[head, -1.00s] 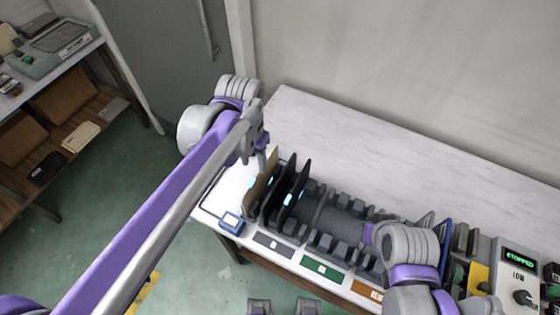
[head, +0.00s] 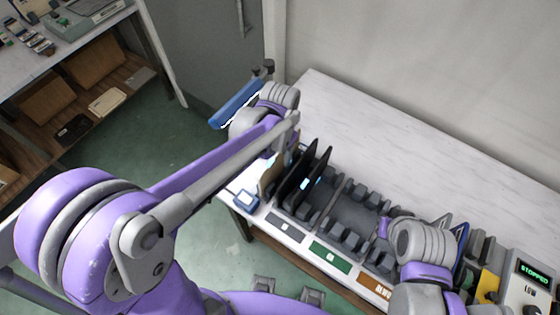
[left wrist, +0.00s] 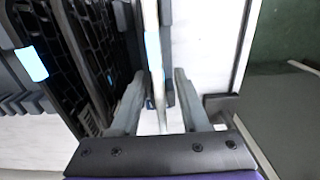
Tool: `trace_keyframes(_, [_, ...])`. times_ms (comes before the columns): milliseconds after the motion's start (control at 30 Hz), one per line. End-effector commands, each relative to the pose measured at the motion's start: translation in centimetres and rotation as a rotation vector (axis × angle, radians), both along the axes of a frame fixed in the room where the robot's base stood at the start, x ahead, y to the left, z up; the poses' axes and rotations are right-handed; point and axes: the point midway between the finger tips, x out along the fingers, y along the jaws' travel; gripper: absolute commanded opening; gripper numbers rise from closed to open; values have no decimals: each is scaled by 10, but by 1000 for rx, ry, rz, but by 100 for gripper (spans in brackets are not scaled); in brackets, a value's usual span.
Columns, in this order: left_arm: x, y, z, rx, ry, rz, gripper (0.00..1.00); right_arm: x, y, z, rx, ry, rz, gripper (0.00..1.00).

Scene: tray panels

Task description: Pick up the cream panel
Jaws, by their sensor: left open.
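The cream panel (head: 267,180) stands upright at the left end of a dark slotted rack (head: 352,213) on the white bench. In the left wrist view its edge (left wrist: 153,50) runs as a thin pale strip between my fingers. My left gripper (left wrist: 160,78) is open, with one finger on each side of this edge; I cannot tell whether either finger touches it. In the head view my left wrist hides part of the panel's top. Black panels (head: 306,180) stand just right of the cream one. My right wrist (head: 424,243) is over the rack's right part; its fingers are not discernible.
A small blue-edged box (head: 246,199) sits at the bench's front left corner. Colored labels (head: 330,257) line the front edge. A control box reading STOPPED (head: 530,275) stands at the right. The bench behind the rack is clear.

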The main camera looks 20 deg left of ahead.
Motion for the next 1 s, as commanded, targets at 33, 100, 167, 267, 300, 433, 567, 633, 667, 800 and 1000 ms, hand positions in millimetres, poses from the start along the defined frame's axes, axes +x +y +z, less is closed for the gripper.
trace_keyframes(33, [0, 0, -4, 0, 0, 0, 45, 0, 0, -1, 0, 0, 0, 0])
trace_keyframes(100, [0, 0, -5, 0, 0, 0, 45, 0, 0, -1, 0, 1, 0, 0])
trace_keyframes(167, [0, 0, -5, 0, 0, 0, 45, 0, 0, -1, 0, 0, 0, 0])
trace_keyframes(267, [0, 0, -5, 0, 0, 0, 45, 0, 0, 0, 0, 0, 0, 0])
trace_keyframes(300, [0, 0, -5, 0, 0, 0, 40, 0, 0, 0, 0, 0, 0, 0])
trace_keyframes(433, [0, 0, -4, 0, 0, 0, 16, 0, 0, 0, 0, 0, 0, 0])
trace_keyframes(567, [0, 0, -4, 0, 0, 0, 0, 0, 0, 0, 0, 0, 0, 0])
trace_keyframes(633, [0, 0, -4, 0, 0, 0, 0, 0, 0, 0, 0, 0, 0, 0])
trace_keyframes(667, [0, 0, -4, 0, 0, 0, 0, 0, 0, 0, 0, 0, 0, 0])
trace_keyframes(800, [0, 0, -4, 0, 0, 0, 0, 0, 0, 0, 0, 0, 0, 0])
trace_keyframes(1000, [0, 0, -4, 0, 0, 0, 0, 0, 0, 0, 0, 0, 0, 0])
